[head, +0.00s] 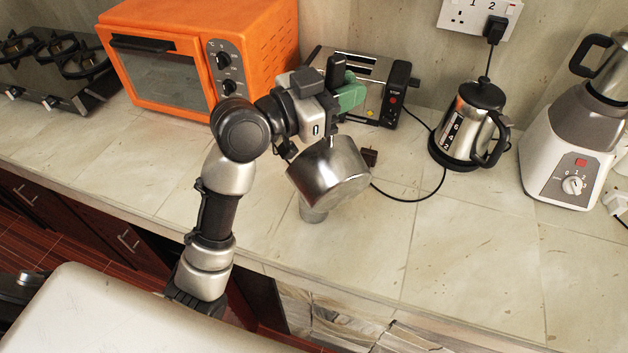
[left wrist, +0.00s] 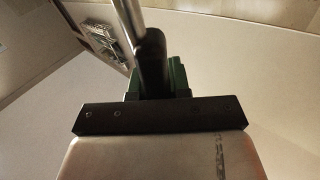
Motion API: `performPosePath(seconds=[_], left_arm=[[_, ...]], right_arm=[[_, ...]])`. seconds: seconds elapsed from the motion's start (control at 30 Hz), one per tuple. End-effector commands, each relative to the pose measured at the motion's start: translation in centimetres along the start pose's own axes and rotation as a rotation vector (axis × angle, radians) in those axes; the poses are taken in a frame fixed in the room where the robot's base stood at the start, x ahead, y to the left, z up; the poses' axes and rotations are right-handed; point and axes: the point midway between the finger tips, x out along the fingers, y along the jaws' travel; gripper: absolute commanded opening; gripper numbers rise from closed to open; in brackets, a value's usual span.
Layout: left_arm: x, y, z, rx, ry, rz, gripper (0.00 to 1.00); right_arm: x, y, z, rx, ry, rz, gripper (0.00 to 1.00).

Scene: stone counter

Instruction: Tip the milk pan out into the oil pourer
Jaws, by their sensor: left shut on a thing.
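The milk pan (head: 328,178) is a shiny steel pot, held tilted above the counter. My left gripper (head: 345,98), with green fingers, is shut on its handle. The left wrist view shows the handle's dark grip (left wrist: 151,62) at the green fingers, with a metal rod running on to the top edge. The oil pourer (head: 313,213) appears to be the small metallic vessel on the counter below the pan. The pan hides its upper part, so I cannot tell whether they touch. The pan's contents cannot be seen. My right gripper is not in view.
An orange toaster oven (head: 170,65) and a toaster (head: 395,92) stand behind my arm. A kettle (head: 468,130) and a blender (head: 575,150) stand to the right. A small dark brown block (head: 370,156) shows beside the pan. The right front counter (head: 480,245) is clear.

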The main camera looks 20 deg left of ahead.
Motion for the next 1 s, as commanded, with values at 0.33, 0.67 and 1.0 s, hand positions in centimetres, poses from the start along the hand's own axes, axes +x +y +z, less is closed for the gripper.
performPosePath(seconds=[0.33,0.67,1.0], left_arm=[[0.0,-0.8,-0.1,-0.026,0.003,-0.002,0.0],[0.0,-1.4,-0.2,-0.048,0.003,-0.002,0.0],[0.0,-2.0,-0.1,-0.073,0.002,-0.003,0.0]], right_arm=[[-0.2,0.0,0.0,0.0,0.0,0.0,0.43],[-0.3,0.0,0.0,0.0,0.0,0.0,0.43],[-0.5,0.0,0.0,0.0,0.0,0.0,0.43]])
